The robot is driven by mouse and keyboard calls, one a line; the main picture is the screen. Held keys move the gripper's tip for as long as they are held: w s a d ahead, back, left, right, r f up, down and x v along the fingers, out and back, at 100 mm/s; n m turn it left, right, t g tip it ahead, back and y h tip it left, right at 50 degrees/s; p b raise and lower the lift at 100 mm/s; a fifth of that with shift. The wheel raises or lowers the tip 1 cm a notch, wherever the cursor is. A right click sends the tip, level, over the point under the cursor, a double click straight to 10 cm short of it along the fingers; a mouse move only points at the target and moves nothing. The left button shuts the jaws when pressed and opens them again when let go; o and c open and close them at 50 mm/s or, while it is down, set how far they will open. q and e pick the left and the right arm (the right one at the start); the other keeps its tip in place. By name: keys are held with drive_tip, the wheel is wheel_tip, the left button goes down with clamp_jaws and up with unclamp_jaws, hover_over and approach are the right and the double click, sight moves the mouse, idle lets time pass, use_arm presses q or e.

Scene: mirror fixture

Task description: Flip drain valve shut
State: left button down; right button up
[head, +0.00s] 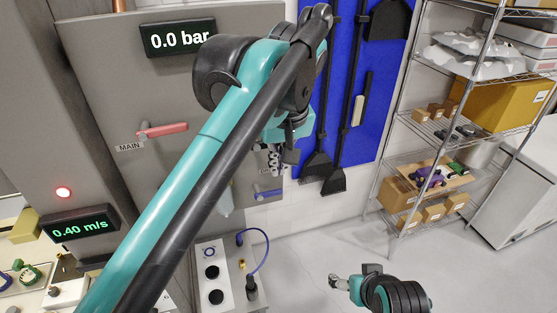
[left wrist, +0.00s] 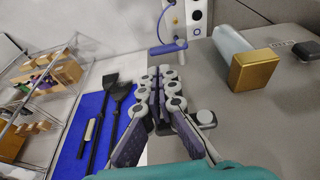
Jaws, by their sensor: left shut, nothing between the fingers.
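The drain valve's blue handle (head: 268,194) sits low on the right edge of the grey panel and lies roughly sideways. It also shows in the left wrist view (left wrist: 167,47), just beyond my fingertips. My left gripper (head: 275,160) is shut and empty, above the handle in the head view. In the left wrist view, my left gripper's fingers (left wrist: 166,74) point toward the handle, with a small gap in the picture. Whether they touch it I cannot tell. My arm hides part of the panel. My right gripper (head: 336,283) is low, away from the panel; its fingers are unclear.
The red MAIN handle (head: 162,131) is on the panel's left. The pressure display (head: 178,38) reads 0.0 bar. A brass block (left wrist: 256,70) with a pale cylinder sits right of my left gripper. A socket box (head: 213,275) stands below. Wire shelves (head: 420,150) stand right.

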sight(275, 192)
use_arm(q)
drive_tip(key=x, duration=0.6)
drive_tip(key=shift+f, duration=0.25)
drive_tip(key=shift+a, duration=0.1)
